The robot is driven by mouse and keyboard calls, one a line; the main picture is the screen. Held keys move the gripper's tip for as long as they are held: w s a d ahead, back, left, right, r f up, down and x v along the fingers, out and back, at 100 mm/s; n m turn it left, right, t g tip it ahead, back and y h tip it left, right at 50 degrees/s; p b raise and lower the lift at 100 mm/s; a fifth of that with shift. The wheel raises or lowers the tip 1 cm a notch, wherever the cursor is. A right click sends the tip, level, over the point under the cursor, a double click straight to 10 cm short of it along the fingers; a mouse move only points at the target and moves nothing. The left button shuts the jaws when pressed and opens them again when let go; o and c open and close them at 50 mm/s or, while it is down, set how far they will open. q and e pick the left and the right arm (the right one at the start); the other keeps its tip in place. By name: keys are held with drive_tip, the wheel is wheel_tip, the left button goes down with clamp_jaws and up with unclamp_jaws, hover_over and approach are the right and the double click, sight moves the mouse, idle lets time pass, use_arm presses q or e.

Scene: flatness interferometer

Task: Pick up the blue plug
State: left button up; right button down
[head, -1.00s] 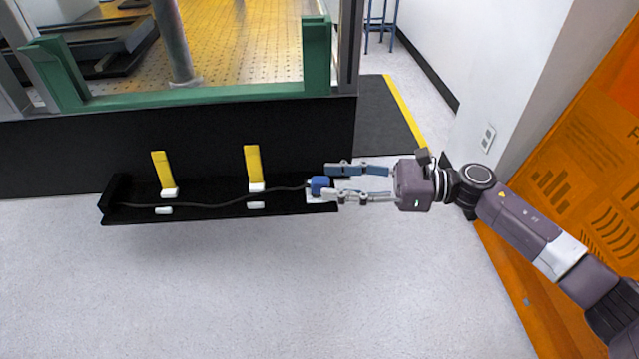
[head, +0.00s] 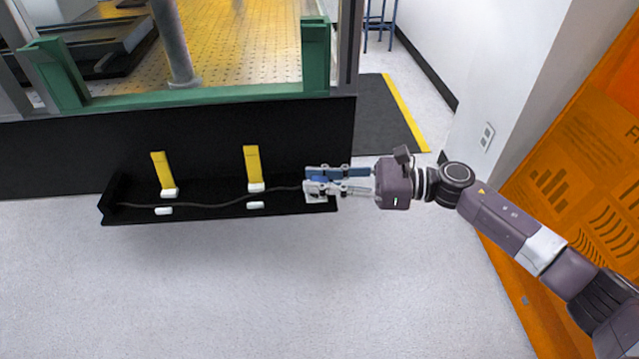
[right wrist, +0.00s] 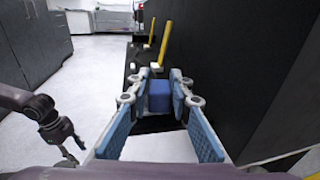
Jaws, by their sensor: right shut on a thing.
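The blue plug (head: 319,180) is at the right end of the black tray (head: 230,207), mostly hidden by my right gripper in the head view. In the right wrist view the blue plug (right wrist: 159,96) sits between the two finger pads. My right gripper (head: 312,180) is shut on it, with a finger on each side. A dark cable (head: 226,202) runs left from the plug along the tray. My left gripper (right wrist: 68,150) shows small at the left of the right wrist view, away from the plug; its jaws are unclear.
Two yellow straps (head: 252,163) with white clips stand along the tray. A black panel (head: 60,160) rises behind it, under a green frame (head: 200,97). An orange panel (head: 590,180) stands at the right. The floor (head: 260,290) in front is clear.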

sight(320, 179)
drive_tip(key=shift+r, duration=0.1)
drive_tip(key=shift+r, duration=0.4)
use_arm(q)
drive_tip(key=f, duration=0.1)
drive_tip(key=s+f, duration=0.1)
drive_tip(key=f+p, duration=0.1)
drive_tip(key=shift+s+a, duration=0.1)
drive_tip(key=shift+s, duration=0.2)
use_arm(e)
wheel_tip(320, 179, up, 9)
drive_tip(key=shift+r, duration=0.1)
